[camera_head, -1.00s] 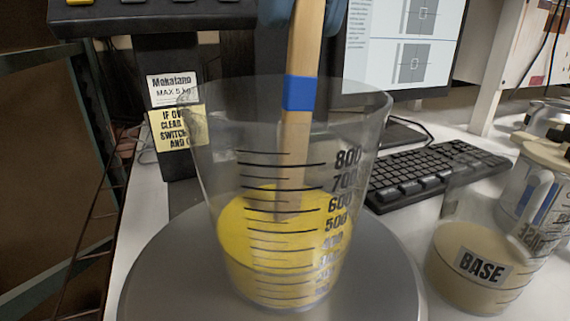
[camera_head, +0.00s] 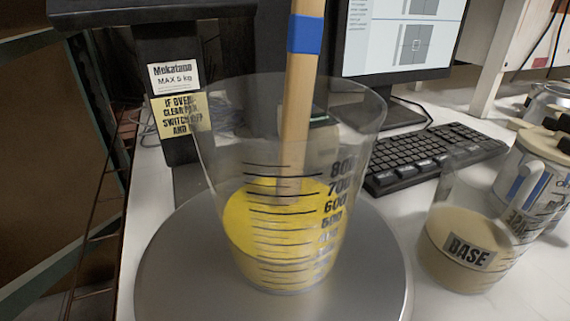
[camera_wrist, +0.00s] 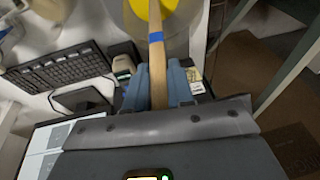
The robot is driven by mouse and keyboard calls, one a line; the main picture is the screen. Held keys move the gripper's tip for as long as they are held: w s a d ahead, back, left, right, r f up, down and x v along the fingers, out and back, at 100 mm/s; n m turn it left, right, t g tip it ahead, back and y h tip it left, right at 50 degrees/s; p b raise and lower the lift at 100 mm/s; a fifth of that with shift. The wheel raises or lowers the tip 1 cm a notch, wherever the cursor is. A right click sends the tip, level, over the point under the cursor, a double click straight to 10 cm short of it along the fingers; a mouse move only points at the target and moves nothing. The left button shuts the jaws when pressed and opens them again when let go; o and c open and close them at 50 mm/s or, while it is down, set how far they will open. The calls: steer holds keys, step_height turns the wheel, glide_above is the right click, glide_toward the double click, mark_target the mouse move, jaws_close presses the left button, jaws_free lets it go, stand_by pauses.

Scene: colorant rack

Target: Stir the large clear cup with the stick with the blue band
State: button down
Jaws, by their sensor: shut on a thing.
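The large clear cup (camera_head: 222,135) stands upright on a round metal scale pan (camera_head: 175,270) and holds yellow liquid (camera_head: 255,225). The wooden stick (camera_head: 297,100) with the blue band (camera_head: 304,34) reaches down into the cup, nearly upright. Its band is above the rim. Its lower end shows against the yellow surface; I cannot tell how deep it dips. My gripper (camera_wrist: 160,83) is shut on the stick, seen in the wrist view, with the blue band (camera_wrist: 156,37) just beyond the fingertips. The gripper is out of the head view.
A clear jug labelled BASE (camera_head: 468,255) with beige contents stands right of the pan. More containers (camera_head: 535,185) are behind it. A black keyboard (camera_head: 435,160) and a monitor (camera_head: 400,40) are at the back. The scale's post (camera_head: 165,105) rises behind the cup at left.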

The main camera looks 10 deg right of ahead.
step_height(320, 180, up, 10)
steer(key=w+d+p, duration=0.1)
steer(key=p, duration=0.6)
steer(key=shift+f, duration=0.15)
stand_by(1.0)
step_height(320, 180, up, 5)
steer(key=p, duration=0.4)
steer(key=shift+s, duration=0.1)
stand_by(0.5)
